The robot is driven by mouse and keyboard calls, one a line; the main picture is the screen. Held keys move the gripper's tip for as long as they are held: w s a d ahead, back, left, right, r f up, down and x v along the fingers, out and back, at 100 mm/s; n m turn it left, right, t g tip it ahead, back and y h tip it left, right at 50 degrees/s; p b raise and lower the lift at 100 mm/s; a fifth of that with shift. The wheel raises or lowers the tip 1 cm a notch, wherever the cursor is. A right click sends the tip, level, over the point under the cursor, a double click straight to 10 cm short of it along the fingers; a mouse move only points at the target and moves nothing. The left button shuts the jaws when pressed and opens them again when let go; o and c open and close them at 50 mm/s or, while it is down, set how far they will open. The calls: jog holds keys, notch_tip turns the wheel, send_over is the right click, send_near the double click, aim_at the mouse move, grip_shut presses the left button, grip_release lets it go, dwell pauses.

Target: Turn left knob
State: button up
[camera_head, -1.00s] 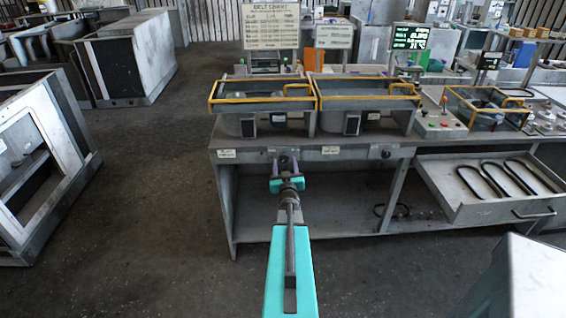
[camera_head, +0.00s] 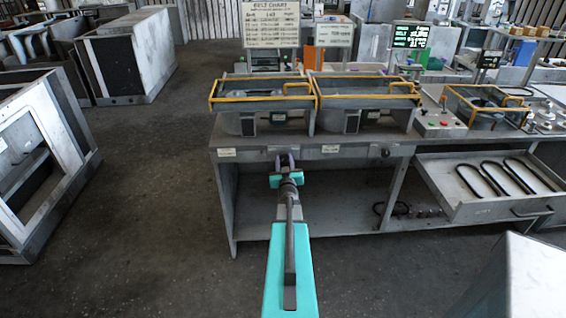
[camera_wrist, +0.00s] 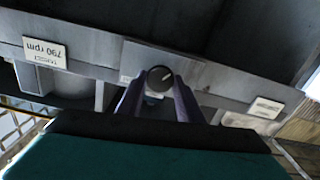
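The left knob (camera_wrist: 160,78) is round and dark with a pale pointer line slanting up to the right in the wrist view. It sits on the grey front edge of the bench. The right knob (camera_head: 386,152) is dark and stands apart on the same bench front.
The grey bench (camera_head: 350,151) carries two yellow-railed housings (camera_head: 263,103) above the knobs. An open drawer (camera_head: 495,205) with black belts juts out at the right. A label reading 790 rpm (camera_wrist: 45,52) appears upside down in the wrist view.

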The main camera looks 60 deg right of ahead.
jog(key=shift+s+f+m+b, duration=0.15)
jog(key=shift+m+b, duration=0.25)
jog(key=shift+b, duration=0.35)
jog(key=shift+m+b, duration=0.5)
jog(key=shift+b, duration=0.15)
jog(key=shift+d+m+b, duration=0.1)
jog(key=shift+m+b, duration=0.25)
jog(key=shift+m, duration=0.15)
jog(key=shift+r, duration=0.2)
jog(key=o, duration=1.1)
jog(key=shift+c, duration=0.2)
